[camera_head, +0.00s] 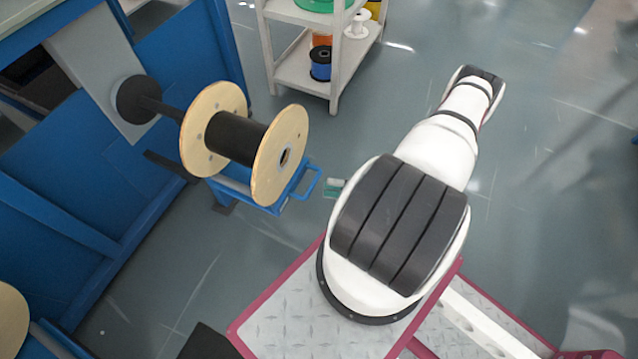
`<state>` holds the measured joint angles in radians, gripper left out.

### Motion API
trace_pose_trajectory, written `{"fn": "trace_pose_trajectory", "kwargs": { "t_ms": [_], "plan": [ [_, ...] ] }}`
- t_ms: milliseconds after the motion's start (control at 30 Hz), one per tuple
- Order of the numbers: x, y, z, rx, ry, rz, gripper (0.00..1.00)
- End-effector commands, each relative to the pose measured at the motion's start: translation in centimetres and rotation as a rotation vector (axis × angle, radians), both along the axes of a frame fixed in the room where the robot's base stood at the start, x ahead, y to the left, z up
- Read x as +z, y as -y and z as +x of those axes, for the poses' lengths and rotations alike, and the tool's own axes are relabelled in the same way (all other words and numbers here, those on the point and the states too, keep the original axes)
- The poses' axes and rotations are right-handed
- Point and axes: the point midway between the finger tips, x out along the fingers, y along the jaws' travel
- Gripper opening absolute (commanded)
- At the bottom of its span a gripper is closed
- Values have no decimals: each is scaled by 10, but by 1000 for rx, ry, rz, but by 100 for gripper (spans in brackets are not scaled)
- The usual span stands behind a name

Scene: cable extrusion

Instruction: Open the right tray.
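A blue tray with a loop handle (310,182) sits low at the side of the blue machine, under a large spool (237,140). The spool has tan flanges and a dark winding, and it hides much of the tray. How far the tray stands out cannot be told. My white arm with dark ribbed pads (400,220) rises to the right of the handle. I cannot make out my gripper. A small green and pale piece (335,187) shows between the handle and my arm, and I cannot tell what it is.
The blue machine (100,190) fills the left side. A second tan spool flange (8,320) shows at the lower left edge. A white shelf (300,75) with coloured spools stands at the top. Grey floor (560,180) is clear at the right.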

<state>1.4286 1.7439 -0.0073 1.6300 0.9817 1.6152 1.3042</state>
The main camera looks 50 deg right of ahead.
Motion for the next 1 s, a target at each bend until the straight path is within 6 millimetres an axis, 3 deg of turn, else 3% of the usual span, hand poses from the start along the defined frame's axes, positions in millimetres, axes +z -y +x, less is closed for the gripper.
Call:
{"fn": "trace_pose_trajectory", "kwargs": {
  "t_ms": [200, 400, 1000],
  "plan": [
    [-7, 25, -30, 0, -1, 0, 31],
    [-10, 37, -43, 0, -1, -1, 31],
    [-10, 39, -45, 1, -1, 1, 31]
  ]
}}
